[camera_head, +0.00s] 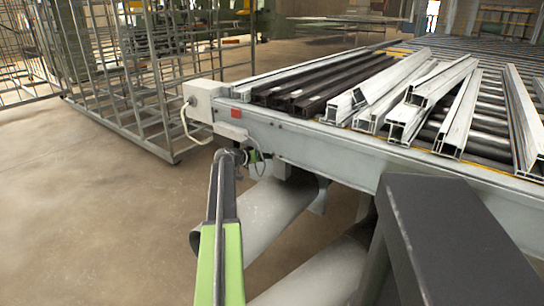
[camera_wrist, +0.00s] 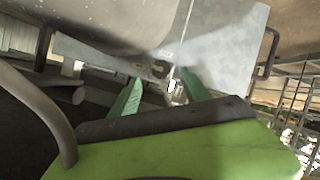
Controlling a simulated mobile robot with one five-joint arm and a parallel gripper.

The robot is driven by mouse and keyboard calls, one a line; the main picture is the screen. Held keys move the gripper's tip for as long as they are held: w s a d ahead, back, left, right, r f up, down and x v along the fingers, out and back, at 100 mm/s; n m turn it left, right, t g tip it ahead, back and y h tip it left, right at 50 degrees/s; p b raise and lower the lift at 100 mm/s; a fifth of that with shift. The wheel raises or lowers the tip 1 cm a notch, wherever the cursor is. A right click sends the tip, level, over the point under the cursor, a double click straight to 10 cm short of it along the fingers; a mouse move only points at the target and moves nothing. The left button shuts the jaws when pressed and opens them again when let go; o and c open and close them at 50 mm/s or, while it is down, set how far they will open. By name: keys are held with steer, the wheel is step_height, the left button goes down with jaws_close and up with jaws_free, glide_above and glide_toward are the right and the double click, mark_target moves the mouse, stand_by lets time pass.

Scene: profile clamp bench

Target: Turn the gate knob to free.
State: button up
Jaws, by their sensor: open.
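My gripper (camera_wrist: 160,90) is open, its two green fingers spread apart in the wrist view. A grey metal plate (camera_wrist: 222,50) lies beyond the fingers. A small dark round part (camera_wrist: 159,69) on it, beneath a small pale label, may be the gate knob. It shows between the fingers with no clear contact. A small shiny metal part (camera_wrist: 177,91) is also between them, close to the right finger. In the head view my gripper (camera_head: 252,158) is at the bench's near left corner, below a red part (camera_head: 236,113). The knob's setting cannot be read.
The bench (camera_head: 330,148) carries several light and dark profiles (camera_head: 440,85) on rollers. A white box (camera_head: 203,98) with a cable sits at its corner. Large grey pipes (camera_head: 268,215) run below. A wire cage (camera_head: 130,80) stands left; the floor (camera_head: 90,200) in front is clear.

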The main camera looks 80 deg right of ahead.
steer(key=p+v, duration=0.4)
steer(key=v, duration=0.8)
steer(key=shift+w+a, duration=0.1)
